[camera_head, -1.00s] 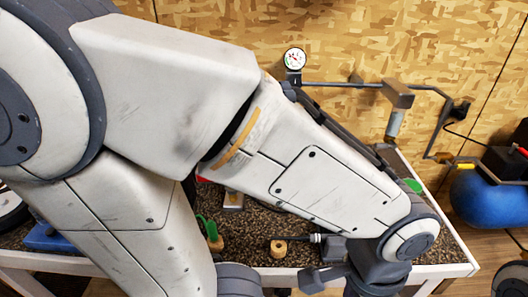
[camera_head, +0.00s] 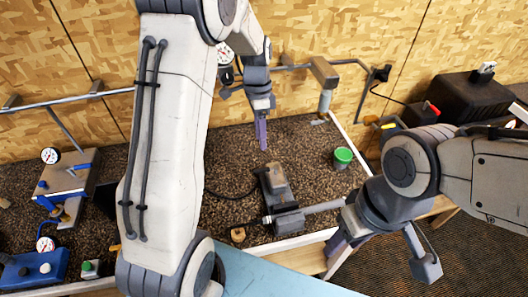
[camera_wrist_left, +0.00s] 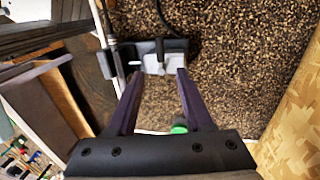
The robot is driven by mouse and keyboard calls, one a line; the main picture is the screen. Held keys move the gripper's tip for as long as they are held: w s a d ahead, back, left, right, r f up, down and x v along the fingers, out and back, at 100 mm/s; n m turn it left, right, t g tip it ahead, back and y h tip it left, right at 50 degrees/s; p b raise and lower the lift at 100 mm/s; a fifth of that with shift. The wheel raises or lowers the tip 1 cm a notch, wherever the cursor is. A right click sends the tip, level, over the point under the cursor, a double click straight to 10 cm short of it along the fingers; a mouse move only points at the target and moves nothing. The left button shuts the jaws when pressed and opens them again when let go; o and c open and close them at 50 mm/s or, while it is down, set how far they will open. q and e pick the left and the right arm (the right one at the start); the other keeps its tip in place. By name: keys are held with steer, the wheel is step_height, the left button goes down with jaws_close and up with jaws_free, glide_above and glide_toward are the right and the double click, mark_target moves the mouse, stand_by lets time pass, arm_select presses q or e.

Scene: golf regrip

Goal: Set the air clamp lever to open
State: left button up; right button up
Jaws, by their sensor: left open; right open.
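The air clamp (camera_head: 276,183) is a dark grey unit with a lighter upper block, on the speckled bench near its front edge. It also shows in the left wrist view (camera_wrist_left: 160,58), ahead of the fingertips, with a pale block and a small light bar. I cannot tell which part is the lever, or its setting. My left gripper (camera_head: 262,141) is open and empty, pointing down behind and above the clamp; its spread purple fingers also show in the left wrist view (camera_wrist_left: 160,76). My right gripper (camera_head: 338,242) is at the bench's front edge, right of the clamp.
A grey rod (camera_head: 320,207) runs from the clamp's base toward my right gripper. A green-topped cup (camera_head: 343,157) stands right of the clamp. A gauged blue device (camera_head: 66,180) sits at the left. The speckled bench behind the clamp is mostly clear.

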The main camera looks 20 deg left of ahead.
arm_select(q)
steer(key=f+p, duration=0.1)
steer(key=f, duration=0.2)
steer(key=s+f, duration=0.1)
steer(key=f, duration=0.2)
steer(key=d+f+p, duration=0.1)
steer(key=f, duration=0.2)
steer(key=shift+s+p, duration=0.2)
steer(key=shift+p, duration=0.15)
steer(key=shift+s+f, duration=0.1)
steer(key=shift+f, duration=0.5)
jaws_close()
steer(key=shift+r, duration=0.1)
stand_by(0.3)
